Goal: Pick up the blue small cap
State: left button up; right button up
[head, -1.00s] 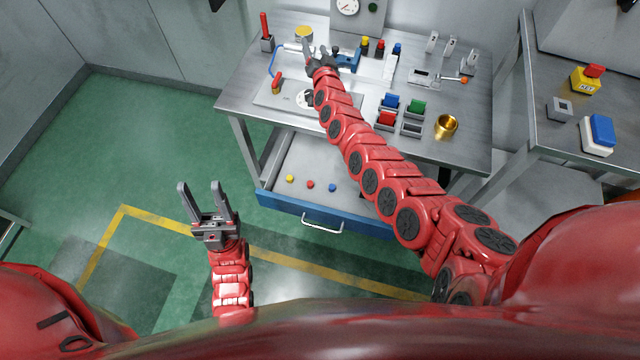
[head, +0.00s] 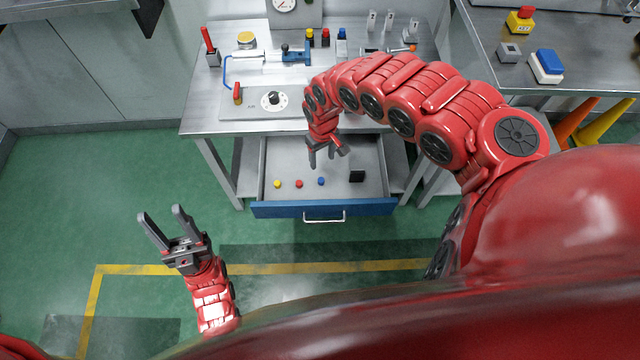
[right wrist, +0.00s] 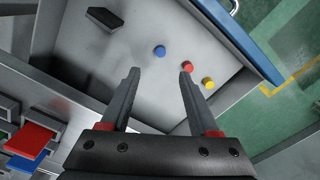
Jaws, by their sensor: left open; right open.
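The blue small cap (head: 321,181) lies on the floor of the open drawer (head: 340,209). It also shows in the right wrist view (right wrist: 160,51), ahead of the fingertips and roughly between their lines. My right gripper (head: 321,160) is open and empty above the drawer, apart from the cap; in the right wrist view its two fingers (right wrist: 160,78) spread wide. A red small cap (head: 299,184) and a yellow small cap (head: 277,184) lie to the left of the blue one. My left gripper (head: 160,225) is open and empty over the green floor.
A black block (head: 357,176) lies in the drawer to the right of the caps. The workbench (head: 205,118) above the drawer holds a dial panel (head: 255,101) and several tools. Red and blue bins (right wrist: 30,140) show at the lower left of the right wrist view.

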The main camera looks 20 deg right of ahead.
notch_tip(320, 180, down, 8)
jog(key=shift+a+r, duration=0.1)
jog(key=shift+r, duration=0.1)
jog(key=shift+w+a+f, duration=0.1)
jog(key=shift+f, duration=0.35)
notch_tip(320, 180, down, 3)
jog(key=shift+a, duration=0.1)
jog(key=shift+f, duration=0.6)
grip_shut()
